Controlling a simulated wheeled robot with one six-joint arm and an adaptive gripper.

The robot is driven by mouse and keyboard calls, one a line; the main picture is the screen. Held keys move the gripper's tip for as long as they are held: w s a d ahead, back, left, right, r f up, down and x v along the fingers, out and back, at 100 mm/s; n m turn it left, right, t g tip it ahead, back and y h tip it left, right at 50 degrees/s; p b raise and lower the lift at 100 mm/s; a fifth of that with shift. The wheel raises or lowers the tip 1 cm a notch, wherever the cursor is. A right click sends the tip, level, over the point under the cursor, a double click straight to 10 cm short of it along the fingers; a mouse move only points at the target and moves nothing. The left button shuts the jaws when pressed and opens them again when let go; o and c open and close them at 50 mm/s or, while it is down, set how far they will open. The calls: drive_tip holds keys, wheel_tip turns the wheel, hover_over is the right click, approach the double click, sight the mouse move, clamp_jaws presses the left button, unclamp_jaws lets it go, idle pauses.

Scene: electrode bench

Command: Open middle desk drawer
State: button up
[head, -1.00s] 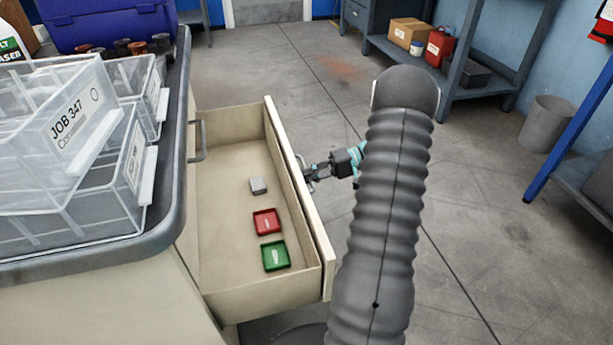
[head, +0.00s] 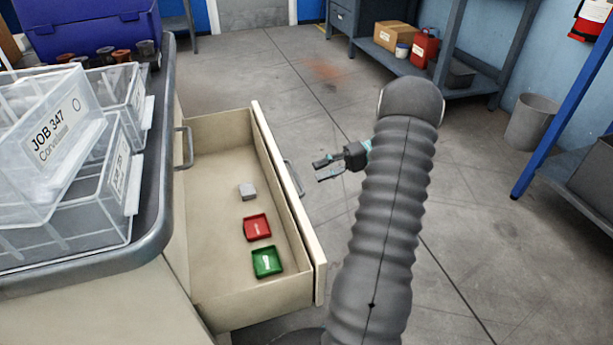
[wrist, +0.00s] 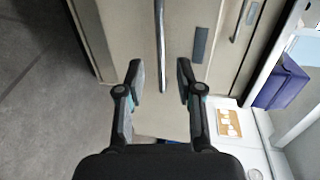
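The desk drawer (head: 211,283) stands pulled well out of the desk in the head view. Inside it lie a small grey block (head: 247,191), a red tray (head: 257,227) and a green tray (head: 267,262). Its bar handle (head: 294,178) is on the outer front face. My gripper (head: 321,170) is open and empty, a short way right of the handle and apart from it. In the wrist view the handle (wrist: 160,50) shows ahead, between the lines of the two open fingers (wrist: 161,85).
Another handle (head: 184,148) is on the desk front, left of the open drawer. Clear bins (head: 62,205) and a blue case (head: 95,25) stand on the desk top. Open floor (head: 480,215) lies to the right, with a grey bin (head: 535,122) and a shelf unit farther off.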

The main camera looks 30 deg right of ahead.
drive_tip(key=shift+v, duration=2.15)
drive_tip(key=a+r+g+h, duration=0.1)
drive_tip(key=a+r+h, duration=0.1)
drive_tip(key=a+r, duration=0.2)
drive_tip(key=s+a+r+g+h+p, duration=0.1)
drive_tip(key=a+r, duration=0.3)
drive_tip(key=a, duration=0.5)
drive_tip(key=s+a+r+n+g+h+p, duration=0.1)
drive_tip(key=a+r+g+h, duration=0.1)
drive_tip(key=a+r, duration=0.3)
drive_tip(key=shift+s+a+h, duration=0.25)
drive_tip(key=shift+a+h, duration=0.4)
drive_tip(key=shift+h, duration=0.25)
drive_tip(key=s+a+r+n+t+h+p, duration=0.1)
drive_tip(key=s+a+r+t+h+p, duration=0.1)
drive_tip(key=s+a+r+h, duration=0.2)
drive_tip(key=s+a+r+n+t+h+p, duration=0.1)
drive_tip(key=s+a+r+t+h, duration=0.2)
drive_tip(key=s+a, duration=0.5)
drive_tip(key=shift+s+a+r+h+p, duration=0.4)
drive_tip(key=shift+s+h, duration=0.2)
drive_tip(key=shift+s, duration=1.7)
